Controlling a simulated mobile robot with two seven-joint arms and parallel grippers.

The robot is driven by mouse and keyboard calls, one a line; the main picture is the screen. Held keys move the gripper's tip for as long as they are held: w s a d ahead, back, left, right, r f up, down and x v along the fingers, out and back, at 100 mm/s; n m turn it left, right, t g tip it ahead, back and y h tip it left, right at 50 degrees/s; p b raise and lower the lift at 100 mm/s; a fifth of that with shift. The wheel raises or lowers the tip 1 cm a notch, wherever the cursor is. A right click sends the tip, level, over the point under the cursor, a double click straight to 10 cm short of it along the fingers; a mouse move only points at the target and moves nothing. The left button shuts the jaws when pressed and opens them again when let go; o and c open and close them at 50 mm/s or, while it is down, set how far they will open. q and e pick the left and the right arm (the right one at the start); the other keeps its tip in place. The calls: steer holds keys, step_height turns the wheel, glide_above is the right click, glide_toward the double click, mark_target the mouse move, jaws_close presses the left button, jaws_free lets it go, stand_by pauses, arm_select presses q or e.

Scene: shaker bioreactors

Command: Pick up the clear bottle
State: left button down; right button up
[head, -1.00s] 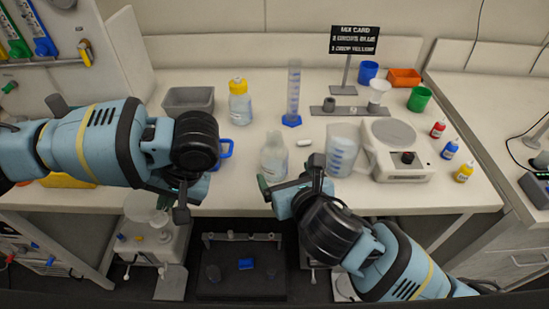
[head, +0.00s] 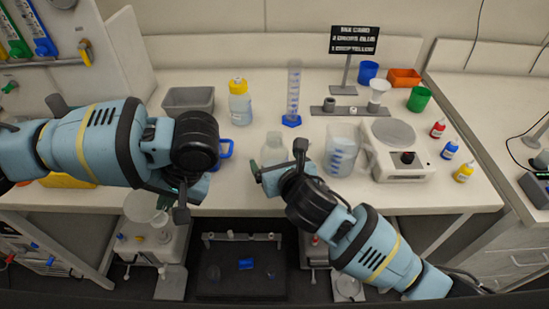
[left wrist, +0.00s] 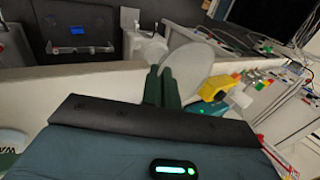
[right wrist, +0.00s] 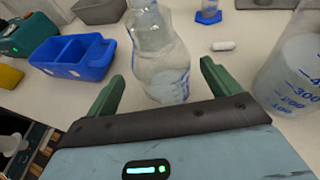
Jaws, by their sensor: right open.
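The clear bottle (head: 273,148) stands upright on the bench near its front edge, with clear liquid low inside. In the right wrist view the clear bottle (right wrist: 160,55) rises between and just beyond the two green fingers. My right gripper (head: 278,163) is open; its fingers (right wrist: 155,85) are apart, one on each side of the bottle's base in that view, and I cannot tell if they touch it. The gripper hides the bottle's lower part in the head view. My left gripper (head: 178,200) is at the front edge, its fingers (left wrist: 163,85) close together with nothing seen between them.
A beaker (head: 341,150) stands right of the bottle, and a white stir bar (right wrist: 223,46) lies behind. A blue tray (right wrist: 75,55) is to the left. A yellow-capped bottle (head: 240,102) and graduated cylinder (head: 293,95) stand farther back. A balance (head: 402,165) is at right.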

mark_target(276, 142)
steer(key=shift+x, duration=2.3)
steer(key=shift+w+d, duration=0.1)
steer(key=shift+d, duration=0.1)
steer(key=c, duration=1.3)
steer(key=shift+o, duration=0.2)
step_height(276, 142, up, 10)
steer(key=shift+r, duration=0.1)
arm_select(q)
steer(key=shift+f, duration=0.5)
arm_select(e)
steer(key=shift+f, duration=2.5)
